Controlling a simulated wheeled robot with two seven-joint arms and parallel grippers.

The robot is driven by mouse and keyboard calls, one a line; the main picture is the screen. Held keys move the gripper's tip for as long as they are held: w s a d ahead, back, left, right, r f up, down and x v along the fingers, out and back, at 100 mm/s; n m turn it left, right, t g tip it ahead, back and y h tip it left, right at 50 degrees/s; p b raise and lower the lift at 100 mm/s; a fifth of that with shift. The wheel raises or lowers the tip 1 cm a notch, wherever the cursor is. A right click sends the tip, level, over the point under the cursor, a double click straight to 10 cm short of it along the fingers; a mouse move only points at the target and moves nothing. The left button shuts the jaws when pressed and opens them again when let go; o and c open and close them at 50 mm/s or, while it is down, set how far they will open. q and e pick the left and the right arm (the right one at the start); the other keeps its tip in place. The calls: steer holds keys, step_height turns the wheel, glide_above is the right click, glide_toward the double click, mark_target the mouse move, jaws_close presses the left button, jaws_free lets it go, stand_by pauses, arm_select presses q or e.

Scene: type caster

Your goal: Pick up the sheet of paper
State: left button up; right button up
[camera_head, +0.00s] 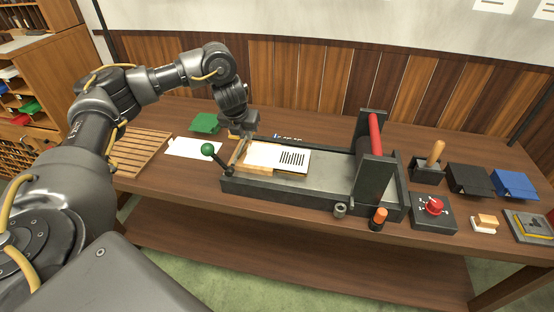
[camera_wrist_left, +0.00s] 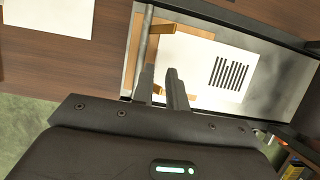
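A blank white sheet of paper (camera_head: 194,148) lies flat on the table, left of the press; part of it shows at the upper left of the left wrist view (camera_wrist_left: 47,16). A second white sheet with black stripes (camera_head: 274,157) lies on the wooden frame (camera_head: 244,152) at the left end of the press bed; it also shows in the left wrist view (camera_wrist_left: 205,62). My left gripper (camera_head: 239,136) is over the left end of this frame. In the left wrist view its fingers (camera_wrist_left: 160,72) are a narrow gap apart, with nothing visibly held. My right gripper is out of view.
A slatted wooden rack (camera_head: 140,152) and a green item (camera_head: 205,123) are at left. A red button box (camera_head: 433,210), stamp and trays crowd the right.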

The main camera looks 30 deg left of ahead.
arm_select(q)
steer(key=shift+x, duration=0.9)
steer(key=shift+s, duration=0.1)
steer(key=shift+f+b, duration=0.3)
steer(key=shift+f, duration=0.1)
steer(key=x, duration=0.4)
steer(key=shift+a+f, duration=0.15)
steer(key=shift+a, duration=0.05)
steer(key=shift+s, duration=0.1)
steer(key=shift+d, duration=0.1)
jaws_close()
